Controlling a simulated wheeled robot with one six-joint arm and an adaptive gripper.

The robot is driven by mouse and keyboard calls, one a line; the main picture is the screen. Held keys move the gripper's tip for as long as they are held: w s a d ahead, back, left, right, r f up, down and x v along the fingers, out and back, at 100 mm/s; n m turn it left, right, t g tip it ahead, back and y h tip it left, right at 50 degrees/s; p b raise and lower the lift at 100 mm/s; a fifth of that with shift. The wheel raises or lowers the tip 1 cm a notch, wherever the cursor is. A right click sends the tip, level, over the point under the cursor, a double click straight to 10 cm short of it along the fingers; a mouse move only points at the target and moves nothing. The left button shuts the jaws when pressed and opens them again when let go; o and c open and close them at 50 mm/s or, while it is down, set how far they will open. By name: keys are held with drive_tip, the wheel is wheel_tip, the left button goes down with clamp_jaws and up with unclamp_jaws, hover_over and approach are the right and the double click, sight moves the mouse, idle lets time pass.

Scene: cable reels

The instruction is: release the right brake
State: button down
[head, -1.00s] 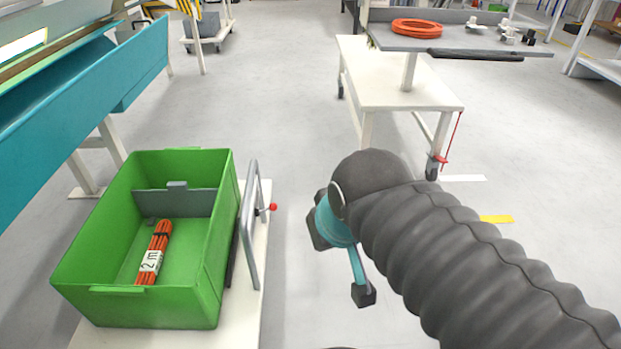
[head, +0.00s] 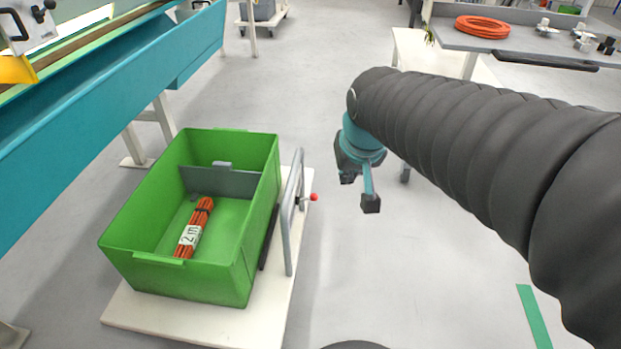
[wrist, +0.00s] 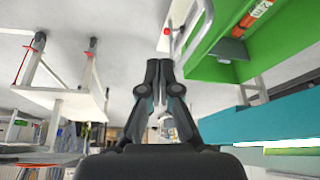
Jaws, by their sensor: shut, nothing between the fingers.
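A red-knobbed lever (head: 314,197) sticks out from the grey handle frame (head: 291,215) on the right side of the low white cart (head: 125,305). The knob also shows near the top of the wrist view (wrist: 166,32). My gripper (wrist: 160,64) is shut and empty, with its dark fingers together. In the head view my gripper (head: 350,165) hangs in the air right of the knob, apart from it and partly hidden by my wrist. Red parts (wrist: 91,53) show on the legs of another white cart in the wrist view. I cannot tell which red part is the right brake.
A green crate (head: 190,272) with an orange cable bundle (head: 200,215) stands on the low cart. A teal bench (head: 100,90) is at left. A grey-topped table with an orange cable ring (head: 482,27) is at back right. Floor between is clear.

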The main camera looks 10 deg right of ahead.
drive_tip(key=w+f, duration=0.3)
drive_tip(key=w, duration=0.5)
drive_tip(key=w+f, duration=0.2)
drive_tip(key=w, duration=0.5)
drive_tip(key=g, duration=0.1)
hover_over(314, 197)
drive_tip(key=w, duration=0.2)
wheel_tip(314, 197, down, 11)
drive_tip(key=shift+w+d+f+m+p, duration=0.15)
drive_tip(key=shift+w+f+m+p, duration=0.15)
drive_tip(key=shift+w+m, duration=0.1)
wheel_tip(314, 197, down, 12)
drive_tip(key=shift+s+r, duration=0.15)
drive_tip(key=shift+r, duration=0.05)
drive_tip(key=shift+d+f+b, duration=0.1)
drive_tip(key=shift+d+b, duration=0.05)
drive_tip(key=shift+b, duration=0.2)
